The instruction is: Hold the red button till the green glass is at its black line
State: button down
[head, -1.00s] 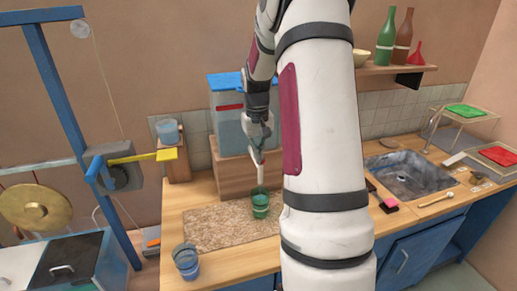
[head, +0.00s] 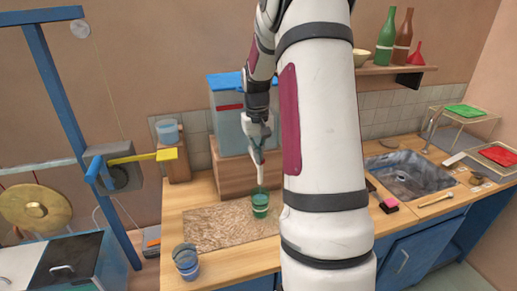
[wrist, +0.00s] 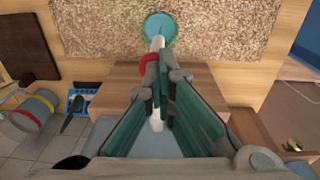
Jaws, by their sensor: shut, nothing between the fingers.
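The green glass (head: 260,204) stands upright on the speckled mat (head: 205,232), under the white spout (head: 260,176) of the tank. It looks green inside; I cannot make out its black line or level. In the wrist view the glass (wrist: 160,28) shows from above at the spout's end. The red button (wrist: 149,62) shows as a red rim beside the spout, partly hidden behind my fingertips. My gripper (wrist: 163,76) is shut and empty, its tips at the red button; I cannot tell whether they press it. In the head view my gripper (head: 257,152) is in front of the tank.
The tank (head: 228,132) with a blue lid stands on a wooden block (head: 236,178). A blue glass (head: 186,264) stands at the counter's front left. A blue frame with a yellow lever (head: 140,158) stands left. The sink (head: 410,176) is right.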

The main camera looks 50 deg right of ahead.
jog(key=shift+s+a+f, duration=0.15)
jog(key=shift+s+f, duration=0.05)
jog(key=shift+f, duration=0.15)
notch_tip(320, 180, up, 13)
jog(key=shift+a+f, duration=0.15)
jog(key=shift+a, duration=0.05)
jog(key=shift+w, duration=0.1)
dwell(0.7)
jog(key=s+a+r+n+t, duration=0.15)
jog(key=a+r, duration=0.25)
jog(key=a, duration=0.6)
jog(key=s+a+r+n+t, duration=0.1)
jog(key=s+a+r+n, duration=0.15)
jog(key=a, duration=0.75)
jog(key=s+a+f+n+t+b, duration=0.1)
jog(key=s+a+f+n+t, duration=0.1)
jog(key=s+a, duration=0.9)
jog(key=shift+s+a+f+t+y, duration=0.3)
jog(key=shift+s+a+t, duration=0.15)
jog(key=shift+a, duration=0.5)
